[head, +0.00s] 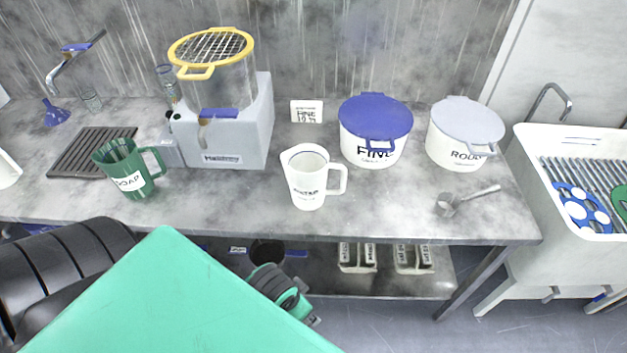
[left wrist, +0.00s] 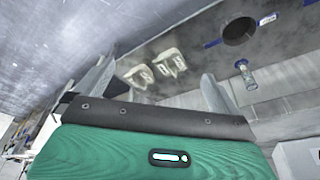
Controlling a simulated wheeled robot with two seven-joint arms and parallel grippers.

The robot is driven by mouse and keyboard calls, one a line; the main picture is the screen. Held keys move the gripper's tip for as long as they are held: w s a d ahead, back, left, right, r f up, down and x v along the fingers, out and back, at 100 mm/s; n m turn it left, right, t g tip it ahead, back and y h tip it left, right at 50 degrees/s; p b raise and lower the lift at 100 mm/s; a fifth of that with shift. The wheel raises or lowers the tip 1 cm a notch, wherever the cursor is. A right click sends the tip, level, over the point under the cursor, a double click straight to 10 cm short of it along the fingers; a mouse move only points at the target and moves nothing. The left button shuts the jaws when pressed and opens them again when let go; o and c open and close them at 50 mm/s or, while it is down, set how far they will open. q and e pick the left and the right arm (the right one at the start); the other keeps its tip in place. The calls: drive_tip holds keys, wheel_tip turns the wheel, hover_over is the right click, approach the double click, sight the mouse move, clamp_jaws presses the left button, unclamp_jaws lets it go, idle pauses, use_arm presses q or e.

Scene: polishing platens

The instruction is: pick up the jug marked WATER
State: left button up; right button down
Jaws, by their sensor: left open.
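A white jug (head: 306,182) with a handle on its right stands upright near the front edge of the bench in the head view. Its small dark label is blurred but looks like WATER. A green jug (head: 128,170) marked SOAP stands further left with several things in it. My left gripper shows in the left wrist view (left wrist: 155,88) with its two grey fingers wide apart and nothing between them. My green and black left arm covers the lower left of the head view, below the bench front. My right gripper is in neither view.
A pot marked FINE (head: 375,128) and a pot marked ROUGH (head: 462,135) stand right of the white jug, with a metal scoop (head: 449,205) in front. A grey machine (head: 235,130) stands behind left. White holders (head: 357,257) sit on the lower shelf. A sink (head: 590,225) is at right.

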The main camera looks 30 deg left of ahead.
use_arm(q)
drive_tip(key=w+d+r+m+g+h, duration=0.1)
drive_tip(key=w+d+r+m, duration=0.1)
drive_tip(key=w+r+m, duration=0.5)
drive_tip(key=w+d+r+m+h, duration=0.1)
drive_tip(key=w+r+m, duration=0.3)
drive_tip(key=w, duration=0.5)
drive_tip(key=w+a+r+m+g+y, duration=0.1)
drive_tip(key=w+a+r+m, duration=0.1)
drive_tip(key=w+a+r, duration=0.5)
drive_tip(key=w+a+r+m+g+y, duration=0.15)
drive_tip(key=w+a+r, duration=0.25)
drive_tip(key=a+r, duration=0.5)
drive_tip(key=p, duration=0.5)
hover_over(312, 165)
drive_tip(key=s+d, duration=0.3)
drive_tip(key=s, duration=0.1)
wheel_tip(312, 165, down, 13)
drive_tip(key=shift+s+r, duration=0.1)
drive_tip(key=shift+s, duration=0.05)
drive_tip(key=c, duration=1)
